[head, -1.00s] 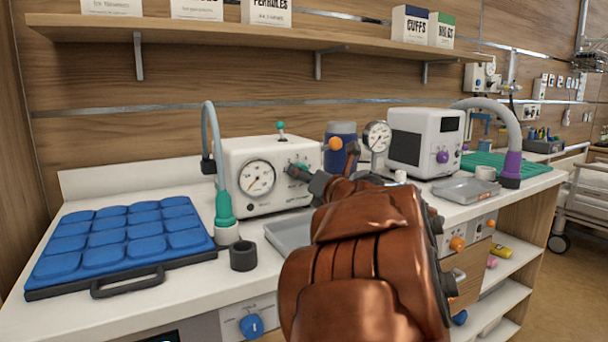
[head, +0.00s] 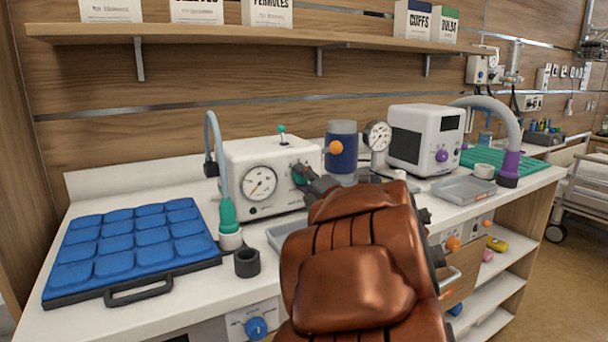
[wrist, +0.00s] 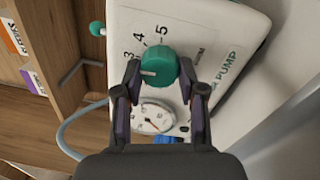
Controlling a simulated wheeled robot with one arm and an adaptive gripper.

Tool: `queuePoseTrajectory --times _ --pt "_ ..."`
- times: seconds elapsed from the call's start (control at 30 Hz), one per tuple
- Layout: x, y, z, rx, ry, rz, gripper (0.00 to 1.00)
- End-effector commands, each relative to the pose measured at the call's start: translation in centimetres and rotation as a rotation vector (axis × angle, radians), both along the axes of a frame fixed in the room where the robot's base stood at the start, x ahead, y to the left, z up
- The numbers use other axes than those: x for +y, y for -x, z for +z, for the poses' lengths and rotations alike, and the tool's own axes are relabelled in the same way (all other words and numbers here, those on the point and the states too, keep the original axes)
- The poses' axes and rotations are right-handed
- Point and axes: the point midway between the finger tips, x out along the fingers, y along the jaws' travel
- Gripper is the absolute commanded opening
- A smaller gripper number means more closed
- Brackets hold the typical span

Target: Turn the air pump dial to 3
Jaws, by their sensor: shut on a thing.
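The white air pump (head: 262,205) stands on the counter with a round gauge on its front. Its teal dial (wrist: 157,65) lies between the two fingers of my gripper (wrist: 158,74), which is shut on it in the wrist view. The numbers 3, 4 and 5 show around the dial; lower ones are hidden by a finger. The dial's white mark points to the picture's left, a little below the 3; I cannot tell exactly which number it meets. In the head view my brown arm covers much of the gripper (head: 311,183), and little of the dial (head: 298,175) shows.
A blue padded tray (head: 130,240) and a dark ring (head: 247,263) lie left of my arm. A hose with a teal end (head: 228,215) stands beside the pump. A blue jar (head: 341,160), a gauge (head: 377,136) and a white device (head: 425,140) stand to the right.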

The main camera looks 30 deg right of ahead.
Motion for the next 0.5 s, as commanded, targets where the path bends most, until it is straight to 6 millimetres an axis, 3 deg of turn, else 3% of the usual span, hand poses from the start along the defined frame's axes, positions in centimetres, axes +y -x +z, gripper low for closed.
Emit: queuePoseTrajectory --times 0.5 --pt "-0.02 0.02 -0.06 -0.005 -0.063 0.0 0.05"
